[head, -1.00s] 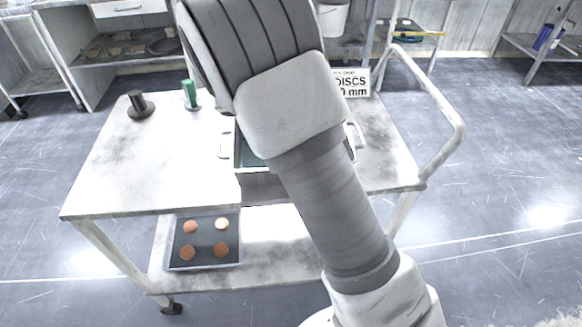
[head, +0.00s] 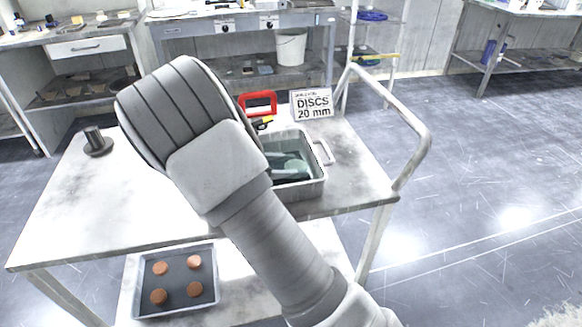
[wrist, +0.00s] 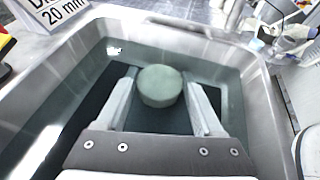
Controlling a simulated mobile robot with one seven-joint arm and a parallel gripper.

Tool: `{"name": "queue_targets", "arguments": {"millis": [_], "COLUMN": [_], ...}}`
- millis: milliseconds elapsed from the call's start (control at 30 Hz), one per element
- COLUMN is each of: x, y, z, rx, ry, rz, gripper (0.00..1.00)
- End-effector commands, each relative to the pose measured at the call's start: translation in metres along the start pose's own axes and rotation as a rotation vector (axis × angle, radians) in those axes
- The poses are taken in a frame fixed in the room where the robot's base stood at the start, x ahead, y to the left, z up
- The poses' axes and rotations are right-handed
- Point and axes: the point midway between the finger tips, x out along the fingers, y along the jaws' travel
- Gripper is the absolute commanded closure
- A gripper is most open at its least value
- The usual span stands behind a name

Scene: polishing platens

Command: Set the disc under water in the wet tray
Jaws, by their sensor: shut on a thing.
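The wet tray (head: 322,186) is a metal tub with a side handle, standing on the cart top. It holds dark greenish water, and its rim (wrist: 190,36) surrounds my gripper in the wrist view. My gripper (wrist: 162,98) points down into the tray, its two pale fingers shut on a round, grey-green disc (wrist: 160,86). The disc is near the fingertips, over the dark tray floor. I cannot tell whether it touches the floor or how deep it sits. In the head view my arm hides part of the tray.
A sign reading "DISCS 20 mm" (head: 312,104) and a red-handled item (head: 258,103) stand behind the tray. A dark knob-like piece (head: 97,141) stands at the cart's left. A lower shelf holds a dark tray (head: 176,303) with several copper-coloured discs. The cart handle (head: 420,150) rises at the right.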

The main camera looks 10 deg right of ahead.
Motion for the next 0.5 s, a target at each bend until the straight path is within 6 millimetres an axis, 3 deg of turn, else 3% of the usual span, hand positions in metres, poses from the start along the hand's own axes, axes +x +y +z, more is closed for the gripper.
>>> {"name": "queue_targets", "arguments": {"millis": [267, 300, 433, 500], "x": [0.0012, 0.0008, 0.0008, 0.0007], "y": [0.0001, 0.0001, 0.0001, 0.0001], "z": [-0.0022, -0.0018, -0.0016, -0.0016], "rx": [0.000, 0.001, 0.001, 0.001], "ry": [-0.001, 0.000, 0.000, 0.000], "rz": [0.000, 0.000, 0.000, 0.000], "gripper": [0.93, 0.24, 0.02, 0.02]}}
